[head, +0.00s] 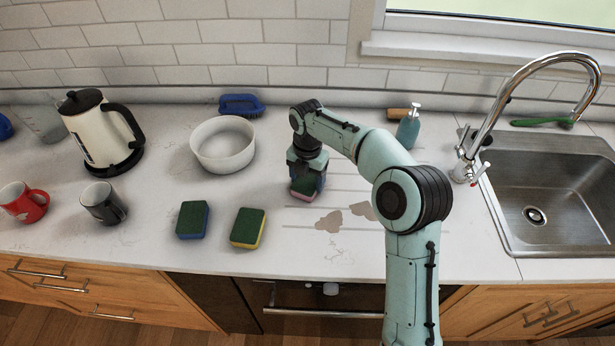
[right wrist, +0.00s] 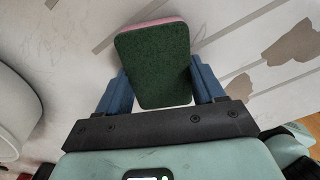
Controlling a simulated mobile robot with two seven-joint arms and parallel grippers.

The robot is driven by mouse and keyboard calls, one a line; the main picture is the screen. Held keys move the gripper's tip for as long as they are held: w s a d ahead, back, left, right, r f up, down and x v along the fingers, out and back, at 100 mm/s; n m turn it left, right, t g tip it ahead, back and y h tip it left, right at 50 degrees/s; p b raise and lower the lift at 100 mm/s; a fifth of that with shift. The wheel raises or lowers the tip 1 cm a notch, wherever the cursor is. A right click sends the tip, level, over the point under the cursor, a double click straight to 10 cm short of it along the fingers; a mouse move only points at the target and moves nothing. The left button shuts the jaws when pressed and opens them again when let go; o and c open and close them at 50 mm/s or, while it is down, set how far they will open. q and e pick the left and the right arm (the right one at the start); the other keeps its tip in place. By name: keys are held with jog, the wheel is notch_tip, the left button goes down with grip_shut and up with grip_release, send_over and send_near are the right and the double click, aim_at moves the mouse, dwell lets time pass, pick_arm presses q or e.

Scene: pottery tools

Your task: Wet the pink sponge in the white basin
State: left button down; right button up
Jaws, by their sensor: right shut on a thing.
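The pink sponge with a dark green top (head: 304,188) is at the counter's middle, between the fingers of my right gripper (head: 306,180). In the right wrist view the sponge (right wrist: 152,62) shows its green face with a pink edge, and the blue fingers of the right gripper (right wrist: 160,88) press on its two sides. It is low at the counter; I cannot tell whether it still touches it. The white basin (head: 222,158) stands to the left of the gripper, and its rim shows at the left edge of the right wrist view (right wrist: 14,105). My left gripper is not in view.
A blue-green sponge (head: 193,220) and a yellow-green sponge (head: 248,228) lie in front of the basin. A blue brush (head: 241,104) lies behind it. A kettle (head: 100,135) and two mugs stand left. A soap bottle (head: 408,128) and the sink (head: 555,200) are right.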

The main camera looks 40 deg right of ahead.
jog(key=o, duration=0.4)
jog(key=shift+r+p, duration=0.2)
jog(key=shift+p, duration=0.1)
dwell(0.4)
jog(key=c, duration=0.4)
jog(key=shift+r, duration=0.1)
